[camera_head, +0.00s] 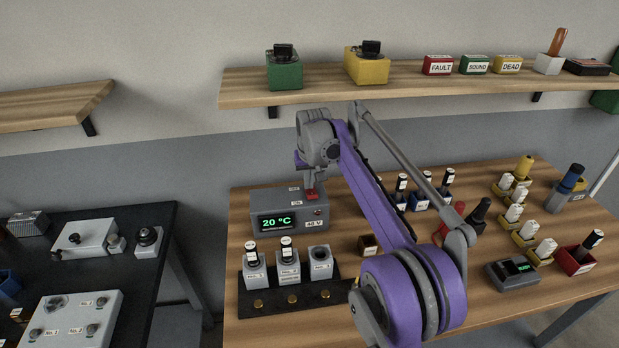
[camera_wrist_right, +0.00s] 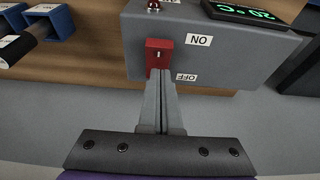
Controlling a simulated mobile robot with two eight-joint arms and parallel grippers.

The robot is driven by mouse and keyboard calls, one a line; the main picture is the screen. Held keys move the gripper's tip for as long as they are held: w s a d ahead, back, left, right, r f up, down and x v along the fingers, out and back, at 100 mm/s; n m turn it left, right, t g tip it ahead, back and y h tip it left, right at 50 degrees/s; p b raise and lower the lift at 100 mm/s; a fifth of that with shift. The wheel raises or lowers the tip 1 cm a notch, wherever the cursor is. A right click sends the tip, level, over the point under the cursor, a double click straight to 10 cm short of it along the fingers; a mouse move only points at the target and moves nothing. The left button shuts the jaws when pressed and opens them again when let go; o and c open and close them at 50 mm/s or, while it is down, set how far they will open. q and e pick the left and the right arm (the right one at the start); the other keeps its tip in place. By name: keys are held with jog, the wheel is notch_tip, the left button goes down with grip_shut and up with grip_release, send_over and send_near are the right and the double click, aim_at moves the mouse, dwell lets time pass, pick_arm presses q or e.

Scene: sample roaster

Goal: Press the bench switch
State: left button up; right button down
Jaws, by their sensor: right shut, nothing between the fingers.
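The bench switch is a red rocker (camera_head: 312,193) on top of a grey box (camera_head: 262,203) with a green "20 °C" display. In the right wrist view the red switch (camera_wrist_right: 158,46) sits between the "ON" label (camera_wrist_right: 198,40) and "OFF" label (camera_wrist_right: 187,77), to their left. My right gripper (camera_head: 312,184) points down right over the switch. In the wrist view its shut, empty fingers (camera_wrist_right: 160,78) reach the switch's near end. I cannot tell whether they touch it. My left gripper is not in view.
A black rack (camera_head: 289,298) with labelled grey holders stands in front of the box. Several bottles, yellow holders and a small dark meter (camera_head: 512,274) are to the right. A wooden shelf (camera_head: 320,92) runs above. A dark table (camera_head: 150,285) stands at left, across a gap.

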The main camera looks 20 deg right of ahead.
aim_at(310, 194)
jog(key=shift+w+f, duration=0.15)
jog(key=shift+w, duration=0.05)
jog(key=shift+s, duration=0.3)
jog(key=shift+s+a+b, duration=0.15)
jog(key=shift+s+b, duration=0.15)
jog(key=shift+s, duration=0.45)
jog(key=shift+r, duration=0.2)
jog(key=shift+r, duration=0.35)
jog(key=v, duration=0.1)
jog(key=p+v, duration=0.2)
jog(key=shift+w+r, duration=0.2)
jog(key=shift+r, duration=0.1)
jog(key=s+v, duration=0.1)
jog(key=v, duration=0.8)
jog(key=shift+s+a+p, duration=0.25)
jog(key=shift+s+p, duration=0.05)
jog(key=shift+p, duration=0.1)
